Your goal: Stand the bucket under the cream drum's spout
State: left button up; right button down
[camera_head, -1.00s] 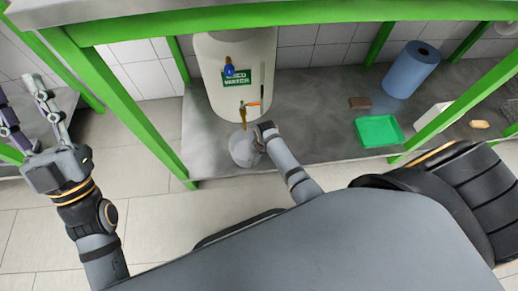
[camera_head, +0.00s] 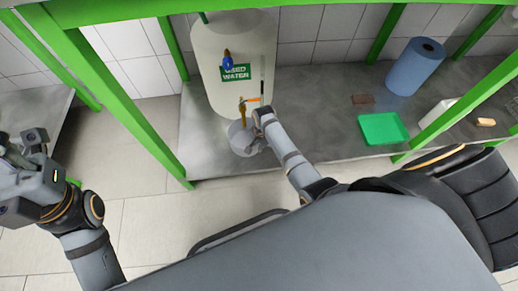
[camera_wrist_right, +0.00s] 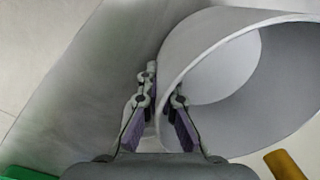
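The cream drum (camera_head: 230,45) stands on the grey bench with a green "USED WATER" label. Its brass spout (camera_head: 242,112) hangs at the lower front and shows in the right wrist view (camera_wrist_right: 284,165) beside the bucket's rim. The grey bucket (camera_head: 238,138) is just in front of the drum, its far rim close to the spout's lower end. My right gripper (camera_wrist_right: 163,85) is shut on the bucket's wall, one finger outside and one inside. I cannot tell whether the bucket touches the bench. My left gripper (camera_head: 18,150) is at the left edge, partly cut off.
A green tray (camera_head: 383,128), a brown block (camera_head: 362,99) and a blue paper roll (camera_head: 416,68) are to the right on the bench (camera_head: 320,110). Green frame posts (camera_head: 125,95) rise at the bench's left and right.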

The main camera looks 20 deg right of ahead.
jog(key=shift+f, duration=0.15)
jog(key=c, duration=2)
grip_release()
jog(key=o, duration=0.5)
